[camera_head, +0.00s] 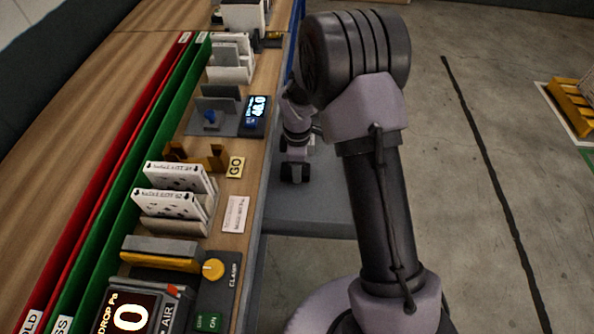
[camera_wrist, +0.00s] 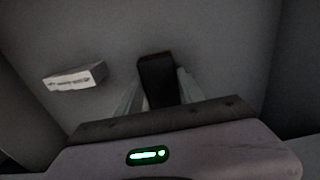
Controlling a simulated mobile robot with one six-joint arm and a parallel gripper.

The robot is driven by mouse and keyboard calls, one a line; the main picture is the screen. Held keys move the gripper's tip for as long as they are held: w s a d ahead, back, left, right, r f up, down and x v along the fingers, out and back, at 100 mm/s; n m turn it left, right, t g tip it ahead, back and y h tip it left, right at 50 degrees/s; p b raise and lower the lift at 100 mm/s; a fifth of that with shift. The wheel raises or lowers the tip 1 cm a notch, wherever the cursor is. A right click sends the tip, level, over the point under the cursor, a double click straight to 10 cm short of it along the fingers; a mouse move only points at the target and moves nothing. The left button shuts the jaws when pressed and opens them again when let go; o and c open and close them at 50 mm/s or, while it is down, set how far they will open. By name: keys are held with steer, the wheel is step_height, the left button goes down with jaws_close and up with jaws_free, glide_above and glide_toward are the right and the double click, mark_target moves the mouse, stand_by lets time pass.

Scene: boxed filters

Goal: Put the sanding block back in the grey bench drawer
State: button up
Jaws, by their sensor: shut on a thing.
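A dark block (camera_wrist: 157,82), which looks like the sanding block, is between the two pale fingers of my gripper (camera_wrist: 160,74) in the wrist view. The gripper is shut on it. Below it is a plain grey surface with darker sides, which looks like the inside of the grey drawer (camera_wrist: 215,50). I cannot tell whether the block touches that surface. In the head view a grey shape (camera_head: 315,210) juts from the bench's right side, apparently the drawer pulled out. My arm covers part of it, and the block cannot be made out there.
A small white printed box (camera_wrist: 75,78) lies on the grey surface, left of the held block. The wooden bench (camera_head: 150,75) carries white-framed filters (camera_head: 172,205), a clamp with a yellow knob (camera_head: 213,269) and displays. The floor (camera_head: 480,110) at right is mostly clear.

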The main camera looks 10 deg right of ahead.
steer(key=shift+r, duration=0.1)
steer(key=o, duration=1.3)
